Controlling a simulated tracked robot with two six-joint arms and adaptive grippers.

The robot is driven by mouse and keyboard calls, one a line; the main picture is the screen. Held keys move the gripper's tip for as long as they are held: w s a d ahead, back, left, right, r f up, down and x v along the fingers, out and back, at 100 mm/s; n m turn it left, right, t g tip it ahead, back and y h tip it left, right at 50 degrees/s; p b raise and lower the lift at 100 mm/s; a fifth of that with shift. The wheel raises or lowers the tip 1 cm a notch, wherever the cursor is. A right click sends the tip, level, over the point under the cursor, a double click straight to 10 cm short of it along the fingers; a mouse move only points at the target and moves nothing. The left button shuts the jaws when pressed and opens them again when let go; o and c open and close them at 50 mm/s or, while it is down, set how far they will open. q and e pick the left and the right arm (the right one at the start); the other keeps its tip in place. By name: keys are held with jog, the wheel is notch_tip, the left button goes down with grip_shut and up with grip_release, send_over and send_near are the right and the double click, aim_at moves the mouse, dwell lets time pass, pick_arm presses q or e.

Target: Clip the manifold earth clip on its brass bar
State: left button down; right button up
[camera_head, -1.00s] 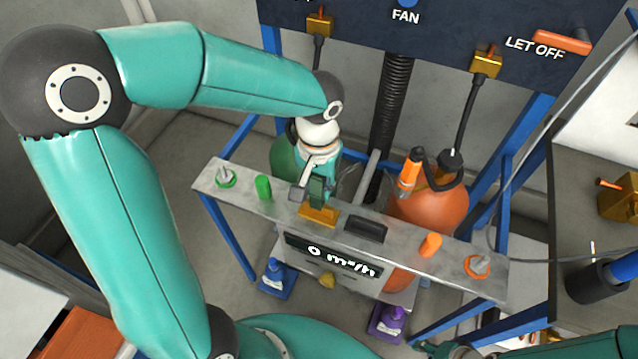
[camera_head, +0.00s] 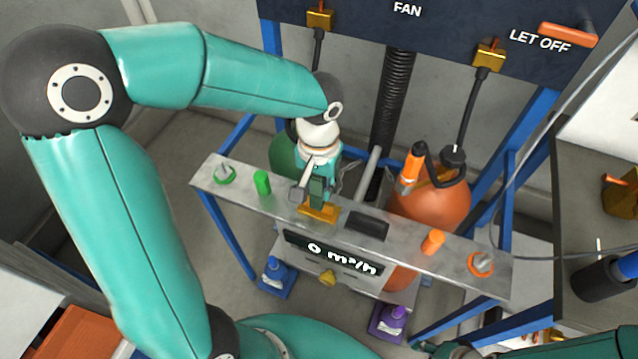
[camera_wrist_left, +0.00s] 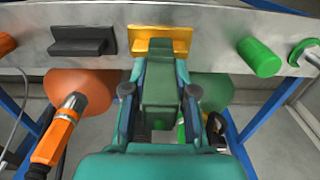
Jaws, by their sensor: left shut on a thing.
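The earth clip, a dark green block, shows in the head view (camera_head: 317,191) and in the left wrist view (camera_wrist_left: 160,104). My left gripper (camera_head: 316,180) is shut on it; in the wrist view its two fingers (camera_wrist_left: 159,92) lie along the clip's sides. The brass bar (camera_head: 318,212) is a short yellow plate on the grey metal rail, also in the wrist view (camera_wrist_left: 160,38). The clip's front end overlaps the bar's near edge in the wrist view. I cannot tell whether its jaws are around the bar. My right gripper is out of view.
The grey rail (camera_head: 395,237) also carries a black holder (camera_head: 367,226), a green plug (camera_head: 262,183) and an orange plug (camera_head: 432,242). An orange bottle (camera_head: 440,205) with an orange-handled nozzle (camera_head: 412,168) stands behind it. A flow display (camera_head: 333,256) is below.

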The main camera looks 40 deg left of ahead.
pick_arm(q)
jog(key=shift+f+b, duration=0.95)
jog(key=shift+f, duration=0.15)
jog(key=c, duration=0.8)
grip_release()
jog(key=shift+c, duration=0.2)
jog(key=shift+r, duration=0.15)
notch_tip(320, 180, up, 12)
jog(key=shift+f, duration=0.15)
jog(key=shift+s, duration=0.1)
